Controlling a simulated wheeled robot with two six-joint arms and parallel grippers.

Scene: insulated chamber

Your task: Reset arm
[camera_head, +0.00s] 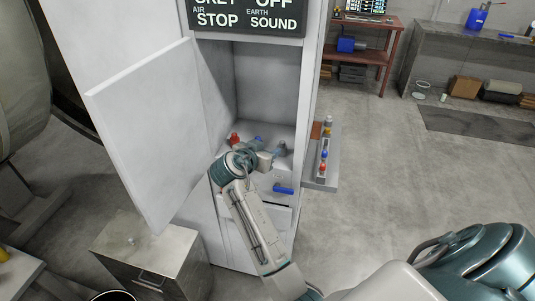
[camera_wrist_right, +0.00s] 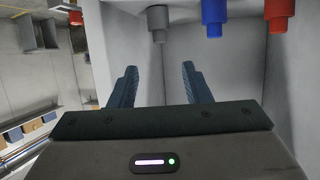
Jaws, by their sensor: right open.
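My right arm reaches into the open white cabinet (camera_head: 307,75) from the front. Its gripper (camera_head: 274,149) is inside, low over the cabinet floor. In the right wrist view the two dark fingers (camera_wrist_right: 160,82) are spread, with nothing between them. My left gripper is out of view.
The cabinet door (camera_head: 150,130) stands open on the left. A blue handle (camera_head: 283,189) sticks out of the cabinet front below the opening. A side ledge (camera_head: 328,178) holds small coloured items. A metal box (camera_head: 150,255) stands at front left.

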